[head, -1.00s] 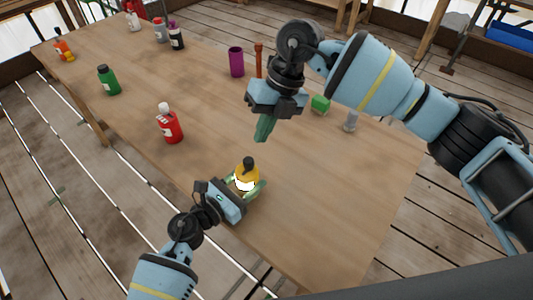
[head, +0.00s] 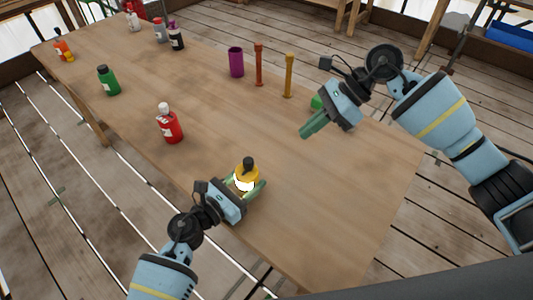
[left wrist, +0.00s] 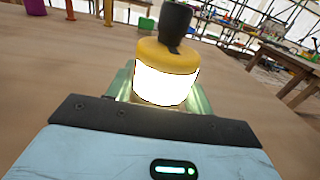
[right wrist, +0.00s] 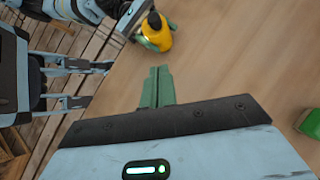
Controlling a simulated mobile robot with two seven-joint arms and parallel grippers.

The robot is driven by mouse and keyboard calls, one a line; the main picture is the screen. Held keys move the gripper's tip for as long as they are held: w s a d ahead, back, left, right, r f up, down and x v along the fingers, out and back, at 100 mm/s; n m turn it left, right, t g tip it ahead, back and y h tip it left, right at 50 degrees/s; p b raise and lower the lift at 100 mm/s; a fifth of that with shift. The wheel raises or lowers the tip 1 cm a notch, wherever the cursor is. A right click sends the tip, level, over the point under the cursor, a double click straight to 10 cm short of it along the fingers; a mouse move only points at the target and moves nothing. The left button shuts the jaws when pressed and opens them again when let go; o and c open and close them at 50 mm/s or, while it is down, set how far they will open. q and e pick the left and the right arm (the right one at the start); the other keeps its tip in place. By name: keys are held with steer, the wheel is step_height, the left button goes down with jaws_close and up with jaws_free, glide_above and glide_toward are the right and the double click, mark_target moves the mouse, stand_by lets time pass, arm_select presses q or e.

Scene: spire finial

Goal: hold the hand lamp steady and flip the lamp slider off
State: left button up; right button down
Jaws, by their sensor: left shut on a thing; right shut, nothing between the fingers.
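The hand lamp (head: 247,172) stands upright near the table's front edge, with a yellow cap, a black top and a brightly glowing white band. In the right wrist view the lamp (right wrist: 155,33) shows beyond my closed fingers (right wrist: 158,72). I cannot make out the slider.
A red bottle (head: 170,127) and a green bottle (head: 109,80) stand to the left. A purple cup (head: 236,62), a brown post (head: 258,66) and a yellow post (head: 289,76) stand at the back. A green block (head: 316,102) is near my right gripper. The table (head: 310,200) right of the lamp is clear.

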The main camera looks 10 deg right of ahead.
steer(key=shift+d+n, duration=0.65)
steer(key=shift+n, duration=0.05)
steer(key=shift+a+f, duration=0.1)
steer(key=shift+f, duration=0.05)
glide_toward(254, 165)
steer(key=x, duration=0.3)
steer(key=d+f+x, duration=0.1)
steer(key=x, duration=0.1)
steer(key=shift+w+a+f, duration=0.1)
steer(key=shift+w+a, duration=0.1)
steer(key=shift+a, duration=0.55)
steer(key=shift+s, duration=0.1)
